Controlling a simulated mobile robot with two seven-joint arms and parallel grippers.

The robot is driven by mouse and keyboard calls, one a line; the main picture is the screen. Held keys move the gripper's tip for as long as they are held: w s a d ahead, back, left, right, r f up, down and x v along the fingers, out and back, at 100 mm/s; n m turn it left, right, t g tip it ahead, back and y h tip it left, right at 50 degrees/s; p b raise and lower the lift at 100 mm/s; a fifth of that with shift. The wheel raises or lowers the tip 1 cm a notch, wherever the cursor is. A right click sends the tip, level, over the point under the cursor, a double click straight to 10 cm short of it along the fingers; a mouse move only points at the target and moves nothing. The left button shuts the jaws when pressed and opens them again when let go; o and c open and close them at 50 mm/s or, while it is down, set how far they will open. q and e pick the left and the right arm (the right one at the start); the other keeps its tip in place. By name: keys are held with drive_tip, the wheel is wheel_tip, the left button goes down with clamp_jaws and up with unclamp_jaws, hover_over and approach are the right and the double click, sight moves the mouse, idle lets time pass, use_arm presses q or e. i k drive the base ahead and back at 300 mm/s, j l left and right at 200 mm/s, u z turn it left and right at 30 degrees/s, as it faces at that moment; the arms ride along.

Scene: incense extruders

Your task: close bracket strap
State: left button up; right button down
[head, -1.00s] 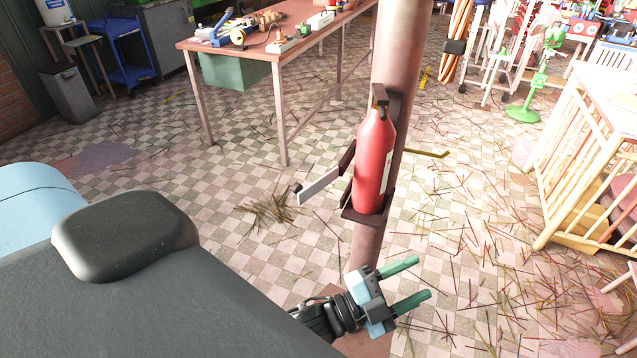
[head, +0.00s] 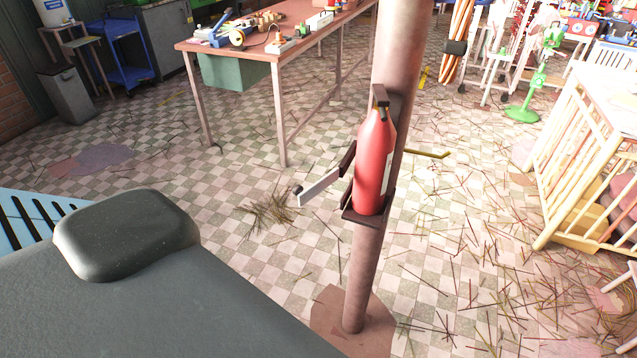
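A red extinguisher (head: 372,165) stands upright in a dark bracket (head: 364,217) on the round post. The strap (head: 320,188), a pale flat strip with a dark tip, sticks out from the bracket's left side toward the lower left. It is swung open, away from the extinguisher's front. A dark hinge-like piece (head: 347,158) joins it to the bracket. Neither of my grippers is in view.
The post (head: 366,270) stands on a brown floor plate (head: 335,325). A yellow bar (head: 430,153) sticks out right of the post. A workbench (head: 280,45) stands behind, a wooden slatted frame (head: 585,170) at right. Thin sticks litter the checkered floor.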

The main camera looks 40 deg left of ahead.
sight(305, 196)
drive_tip(key=j+z, duration=0.25)
drive_tip(key=j, duration=0.4)
drive_tip(key=j+z, duration=0.25)
drive_tip(key=j, duration=0.45)
drive_tip(key=j+z, duration=0.25)
drive_tip(key=j, duration=0.4)
drive_tip(key=k+j+z, duration=0.15)
drive_tip(key=j+z, duration=0.15)
drive_tip(key=j, duration=0.3)
drive_tip(key=k+l+u, duration=0.1)
drive_tip(key=u, duration=0.2)
